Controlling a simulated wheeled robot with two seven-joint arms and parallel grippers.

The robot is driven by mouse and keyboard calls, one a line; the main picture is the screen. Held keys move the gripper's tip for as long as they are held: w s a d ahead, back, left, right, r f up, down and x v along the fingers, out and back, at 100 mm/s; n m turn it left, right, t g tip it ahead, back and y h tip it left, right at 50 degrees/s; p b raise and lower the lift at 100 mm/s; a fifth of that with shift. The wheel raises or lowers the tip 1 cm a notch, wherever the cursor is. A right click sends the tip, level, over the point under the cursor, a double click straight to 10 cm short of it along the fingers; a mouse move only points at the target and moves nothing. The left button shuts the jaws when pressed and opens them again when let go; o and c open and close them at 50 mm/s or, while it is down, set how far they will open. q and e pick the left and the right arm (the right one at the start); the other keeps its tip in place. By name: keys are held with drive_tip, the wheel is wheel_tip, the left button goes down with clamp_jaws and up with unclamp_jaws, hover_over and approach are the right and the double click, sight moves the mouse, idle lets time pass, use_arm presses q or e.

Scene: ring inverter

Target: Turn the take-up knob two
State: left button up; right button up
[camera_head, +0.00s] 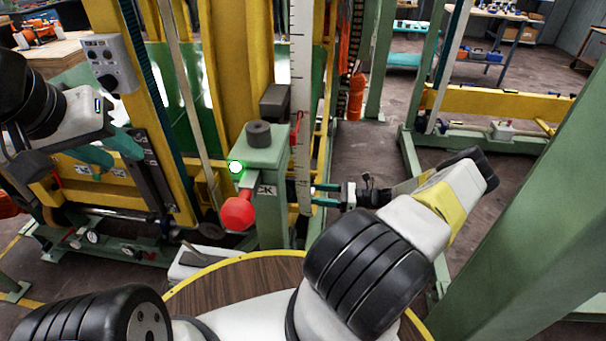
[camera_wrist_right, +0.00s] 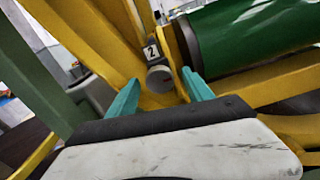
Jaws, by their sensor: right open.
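The take-up knob two is a grey round knob (camera_wrist_right: 160,79) under a small plate marked "2" (camera_wrist_right: 152,51) in the right wrist view. My right gripper (camera_wrist_right: 161,93) is open, with one teal finger on each side of the knob in that view; I cannot tell whether they touch it. In the head view the right gripper (camera_head: 326,195) points left beside the green post, and the knob cannot be made out there. My left gripper (camera_head: 112,147) is at the left by the yellow frame, its teal fingers apart with nothing seen between them.
A grey control box (camera_head: 108,62) stands at upper left. In the right wrist view a green roller (camera_wrist_right: 260,38) and yellow bars lie close by.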

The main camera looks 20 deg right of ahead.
drive_tip(key=shift+a, duration=0.1)
clamp_jaws()
drive_tip(key=shift+n, duration=0.3)
drive_tip(key=n, duration=2.3)
idle(0.3)
idle(0.4)
drive_tip(key=shift+f, duration=0.1)
